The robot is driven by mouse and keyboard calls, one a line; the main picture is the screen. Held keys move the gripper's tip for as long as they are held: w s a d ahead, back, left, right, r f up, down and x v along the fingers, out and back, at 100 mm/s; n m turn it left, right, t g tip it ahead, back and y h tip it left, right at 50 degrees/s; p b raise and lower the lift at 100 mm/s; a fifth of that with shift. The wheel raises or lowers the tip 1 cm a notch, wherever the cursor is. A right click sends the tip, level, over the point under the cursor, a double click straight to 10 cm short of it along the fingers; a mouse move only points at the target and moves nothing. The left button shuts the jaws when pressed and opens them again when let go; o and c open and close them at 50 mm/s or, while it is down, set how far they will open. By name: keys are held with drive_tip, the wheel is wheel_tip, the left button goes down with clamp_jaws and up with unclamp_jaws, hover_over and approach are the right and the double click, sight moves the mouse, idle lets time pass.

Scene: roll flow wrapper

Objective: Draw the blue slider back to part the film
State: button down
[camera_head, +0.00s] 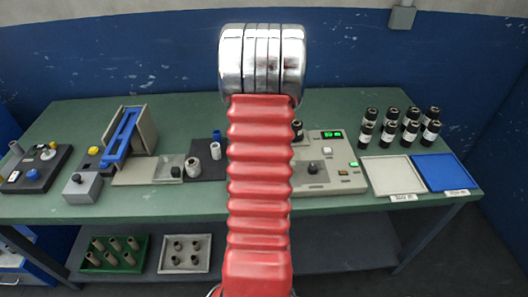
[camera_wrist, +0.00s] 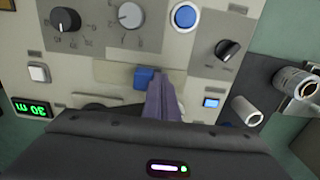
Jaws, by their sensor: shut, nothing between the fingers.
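In the wrist view a small blue block, the blue slider (camera_wrist: 144,75), sits on a beige strip of the control panel. My gripper (camera_wrist: 161,78) is shut and empty. Its fingertips are immediately to the right of the slider in the picture; I cannot tell whether they touch it. In the head view my red-sleeved arm stands in front of the bench, and my gripper and the slider are hidden. I cannot make out the film in either view.
On the bench are a blue-framed device (camera_head: 121,139), dark bottles (camera_head: 388,133), a white tray (camera_head: 376,185) and a blue tray (camera_head: 446,172).

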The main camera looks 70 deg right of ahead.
drive_tip(key=shift+s+d, duration=0.5)
drive_tip(key=shift+s, duration=0.45)
drive_tip(key=shift+s+d, duration=0.45)
drive_tip(key=shift+s, duration=0.5)
drive_tip(key=shift+s+d, duration=0.5)
drive_tip(key=shift+s, duration=0.45)
drive_tip(key=shift+w+a, duration=0.3)
drive_tip(key=shift+w, duration=0.25)
drive_tip(key=shift+r, duration=0.1)
wheel_tip(320, 180, up, 8)
drive_tip(key=shift+d, duration=0.1)
idle(0.5)
